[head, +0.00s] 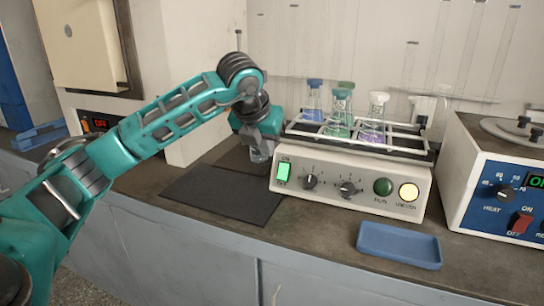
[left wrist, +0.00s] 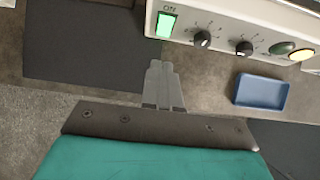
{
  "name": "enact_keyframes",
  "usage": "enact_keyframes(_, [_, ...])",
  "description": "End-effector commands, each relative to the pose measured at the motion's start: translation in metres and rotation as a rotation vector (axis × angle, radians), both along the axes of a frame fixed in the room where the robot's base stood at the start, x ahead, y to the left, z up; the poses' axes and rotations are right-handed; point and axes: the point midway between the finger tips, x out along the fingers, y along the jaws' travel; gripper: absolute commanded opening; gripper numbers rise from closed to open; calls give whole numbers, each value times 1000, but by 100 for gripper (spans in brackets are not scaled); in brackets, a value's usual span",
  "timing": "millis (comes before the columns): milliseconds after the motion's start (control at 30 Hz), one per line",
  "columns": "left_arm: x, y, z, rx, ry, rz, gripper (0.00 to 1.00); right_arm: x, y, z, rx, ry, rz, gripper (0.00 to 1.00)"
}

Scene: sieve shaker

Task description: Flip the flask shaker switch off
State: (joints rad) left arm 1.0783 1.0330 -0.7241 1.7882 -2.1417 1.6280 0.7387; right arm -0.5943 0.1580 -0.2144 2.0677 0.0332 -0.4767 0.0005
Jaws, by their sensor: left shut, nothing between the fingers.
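The flask shaker (head: 345,185) is a cream box on the bench with a rack of flasks on top. Its rocker switch (head: 283,172) glows green at the left end of the front panel, under an ON label. The switch also shows lit in the left wrist view (left wrist: 165,25). My left gripper (head: 259,155) is shut and empty, pointing down just left of the shaker's front corner. In the left wrist view its closed fingers (left wrist: 162,85) are below the switch and apart from it. My right gripper is not in view.
A blue tray (head: 398,245) lies in front of the shaker, right of the switch. A dark mat (head: 222,190) lies left of it. A second device (head: 500,190) with a red switch stands at the right. The bench front edge is close.

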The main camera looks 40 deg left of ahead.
Motion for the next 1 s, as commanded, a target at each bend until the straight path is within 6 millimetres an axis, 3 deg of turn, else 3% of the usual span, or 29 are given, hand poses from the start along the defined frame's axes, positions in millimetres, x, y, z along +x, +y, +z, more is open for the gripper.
enact_keyframes(200, [-12, -3, 20, 0, 0, 0, 0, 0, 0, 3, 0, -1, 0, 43])
enact_keyframes(533, [-13, -3, 22, 0, 0, 0, 0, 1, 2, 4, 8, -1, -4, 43])
enact_keyframes(667, [-12, -11, 16, -18, 7, -25, 0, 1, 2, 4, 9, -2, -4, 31])
enact_keyframes(767, [-12, -45, -6, -107, 30, -127, 0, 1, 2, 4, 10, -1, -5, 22])
enact_keyframes(867, [-19, -108, -40, -301, 63, -300, 0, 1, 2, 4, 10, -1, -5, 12])
enact_keyframes(900, [-26, -139, -53, -410, 76, -373, 0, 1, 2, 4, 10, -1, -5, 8])
enact_keyframes(1000, [-53, -216, -69, -742, 88, -518, 0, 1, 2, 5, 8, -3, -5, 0])
